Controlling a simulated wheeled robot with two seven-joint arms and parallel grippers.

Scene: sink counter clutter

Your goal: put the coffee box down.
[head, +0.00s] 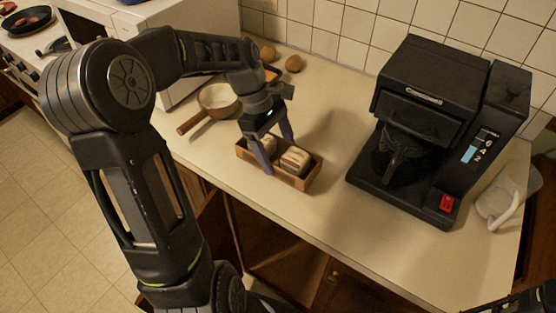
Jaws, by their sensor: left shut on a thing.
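The coffee box seems to be the small open brown box (289,179) on the counter, left of the coffee maker. Two small packed items sit inside it, one with a pale and dark red top. My left gripper (277,151) reaches down from above and is shut across the box, one finger at its near wall and the other at its far side. The box looks level. It is at or very close to the counter top; I cannot tell if it touches. My right gripper is not in view; only a dark piece of my arm shows at the bottom right corner.

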